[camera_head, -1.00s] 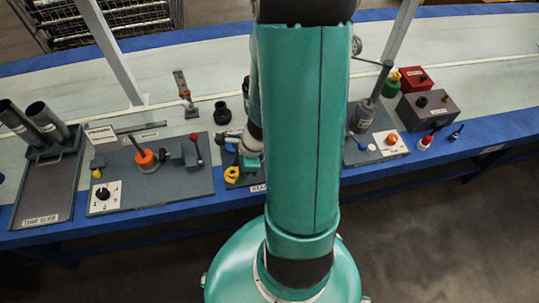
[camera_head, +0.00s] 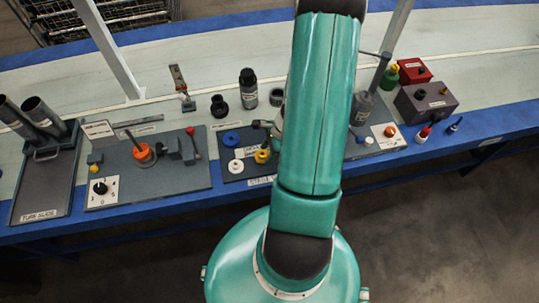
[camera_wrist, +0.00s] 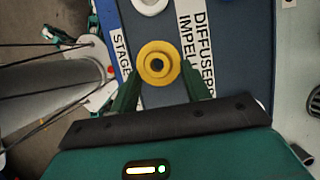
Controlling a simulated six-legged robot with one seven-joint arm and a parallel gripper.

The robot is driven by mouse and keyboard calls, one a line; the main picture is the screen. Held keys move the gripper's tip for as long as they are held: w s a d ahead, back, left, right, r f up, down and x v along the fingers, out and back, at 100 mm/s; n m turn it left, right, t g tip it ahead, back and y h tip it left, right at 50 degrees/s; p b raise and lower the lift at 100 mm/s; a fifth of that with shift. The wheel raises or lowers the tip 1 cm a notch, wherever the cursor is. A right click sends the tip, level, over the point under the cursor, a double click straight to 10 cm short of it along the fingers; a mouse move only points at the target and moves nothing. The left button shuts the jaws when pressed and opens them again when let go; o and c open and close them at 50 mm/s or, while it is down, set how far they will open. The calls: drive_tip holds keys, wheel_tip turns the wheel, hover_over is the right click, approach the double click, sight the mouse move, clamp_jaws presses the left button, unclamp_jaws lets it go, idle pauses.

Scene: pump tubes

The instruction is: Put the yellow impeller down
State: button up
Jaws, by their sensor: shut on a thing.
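The yellow impeller (camera_wrist: 158,63), a ring with a dark centre hole, sits between the green fingers of my gripper (camera_wrist: 161,72) in the wrist view. The fingers are shut on its two sides. In the head view the impeller (camera_head: 262,156) shows just left of my arm, over the dark blue-grey board (camera_head: 252,178); my arm hides most of my gripper there. I cannot tell whether the impeller touches the board. White labels reading DIFFUSERS and IMPELLERS (camera_wrist: 196,40) lie on the board to its right in the wrist view.
A blue ring (camera_head: 231,139) and a white ring (camera_head: 236,166) lie on the same board, left of the impeller. A dark bottle (camera_head: 248,90) and black cups stand behind. A board with an orange part (camera_head: 143,153) is at left; a grey box (camera_head: 428,102) is at right.

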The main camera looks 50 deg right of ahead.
drive_tip(key=shift+d+f, duration=0.25)
drive_tip(key=shift+f, duration=0.05)
drive_tip(key=shift+d+f, duration=0.15)
drive_tip(key=shift+f, duration=1.5)
drive_tip(key=shift+f, duration=0.15)
drive_tip(key=o, duration=1.2)
